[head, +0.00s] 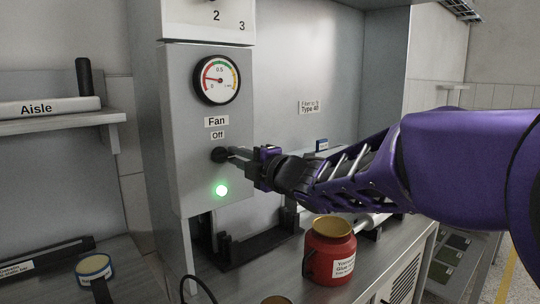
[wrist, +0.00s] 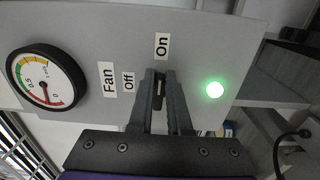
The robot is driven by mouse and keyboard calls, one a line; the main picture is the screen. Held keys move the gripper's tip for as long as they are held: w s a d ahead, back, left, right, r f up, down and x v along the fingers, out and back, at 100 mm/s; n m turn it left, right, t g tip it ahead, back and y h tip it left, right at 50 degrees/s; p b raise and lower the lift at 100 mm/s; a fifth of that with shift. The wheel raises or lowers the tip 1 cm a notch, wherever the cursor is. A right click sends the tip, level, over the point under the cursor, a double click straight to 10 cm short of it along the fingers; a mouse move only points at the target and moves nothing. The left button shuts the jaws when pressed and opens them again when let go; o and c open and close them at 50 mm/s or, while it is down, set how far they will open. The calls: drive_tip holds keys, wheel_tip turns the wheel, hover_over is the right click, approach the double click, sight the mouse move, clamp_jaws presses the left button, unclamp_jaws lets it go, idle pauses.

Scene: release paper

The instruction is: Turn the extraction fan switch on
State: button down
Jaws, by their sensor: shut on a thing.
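The fan switch is a dark knob (head: 219,155) on a grey panel (head: 188,120), under the labels Fan (head: 216,121) and Off (head: 217,135). My gripper (head: 229,154) is at the panel, shut on the knob. In the wrist view, the gripper fingers (wrist: 160,84) sit on both sides of the knob (wrist: 158,90) and hide part of it. Its visible part seems to lie in line with the On label (wrist: 162,46); its exact angle is hard to tell. The Off label (wrist: 128,82) is to the left. A green lamp (head: 222,190) is lit beneath the knob.
A round gauge (head: 217,80) sits above the switch, its needle in the red part. A red jar (head: 330,250) with a label stands on the counter below my arm.

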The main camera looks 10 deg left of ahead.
drive_tip(key=shift+s+a+f, duration=0.25)
drive_tip(key=shift+a, duration=0.1)
drive_tip(key=c, duration=0.9)
unclamp_jaws()
drive_tip(key=shift+r, duration=0.1)
drive_tip(key=shift+o, duration=0.2)
drive_tip(key=shift+a+r, duration=0.1)
drive_tip(key=shift+d, duration=0.2)
